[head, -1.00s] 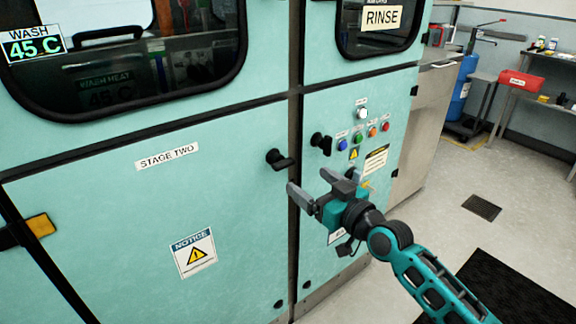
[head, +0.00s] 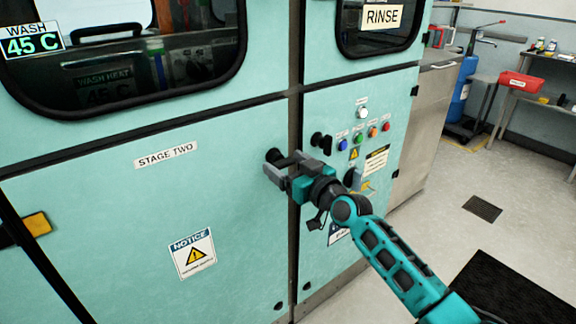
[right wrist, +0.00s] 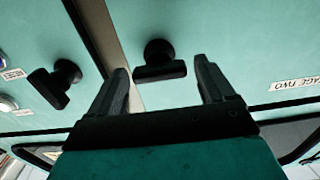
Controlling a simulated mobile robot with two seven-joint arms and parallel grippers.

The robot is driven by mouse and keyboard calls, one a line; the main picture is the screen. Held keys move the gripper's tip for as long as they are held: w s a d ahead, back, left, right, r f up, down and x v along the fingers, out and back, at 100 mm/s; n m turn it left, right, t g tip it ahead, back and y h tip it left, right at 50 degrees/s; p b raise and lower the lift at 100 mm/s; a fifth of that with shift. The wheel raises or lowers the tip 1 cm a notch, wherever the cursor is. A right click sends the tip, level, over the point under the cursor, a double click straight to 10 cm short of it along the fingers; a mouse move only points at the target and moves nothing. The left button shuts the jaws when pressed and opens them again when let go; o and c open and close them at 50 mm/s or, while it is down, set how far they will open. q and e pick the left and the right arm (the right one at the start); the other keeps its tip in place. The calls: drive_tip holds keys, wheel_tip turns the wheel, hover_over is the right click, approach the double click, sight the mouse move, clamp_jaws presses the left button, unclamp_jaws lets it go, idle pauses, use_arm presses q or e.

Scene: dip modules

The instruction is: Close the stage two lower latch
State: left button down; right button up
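The teal lower panel labelled STAGE TWO (head: 166,154) has a black latch handle (head: 274,155) at its upper right edge, partly hidden by my gripper in the head view. In the right wrist view this T-shaped handle (right wrist: 160,70) lies crosswise between the fingers and beyond or level with their tips; I cannot tell whether they touch it. My right gripper (head: 281,167) is open at the latch, with one finger on each side of the handle in the wrist view (right wrist: 160,65). My left gripper is not in view.
A second black latch (head: 321,142) sits on the panel to the right, across the dark seam. It also shows in the wrist view (right wrist: 55,85). The floor at right is open.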

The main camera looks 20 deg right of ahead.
drive_tip(key=c, duration=0.9)
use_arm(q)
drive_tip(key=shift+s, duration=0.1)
use_arm(e)
drive_tip(key=shift+m, duration=0.3)
drive_tip(key=m, duration=0.4)
drive_tip(key=shift+d, duration=0.1)
drive_tip(key=m, duration=0.5)
drive_tip(key=shift+p, duration=0.35)
drive_tip(key=m, duration=0.4)
drive_tip(key=shift+f, duration=0.1)
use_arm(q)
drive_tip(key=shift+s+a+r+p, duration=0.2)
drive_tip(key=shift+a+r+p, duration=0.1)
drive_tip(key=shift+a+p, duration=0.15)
use_arm(e)
drive_tip(key=shift+d+f+m, duration=0.1)
drive_tip(key=shift+m, duration=2)
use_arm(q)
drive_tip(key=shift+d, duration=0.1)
use_arm(e)
drive_tip(key=o, duration=1)
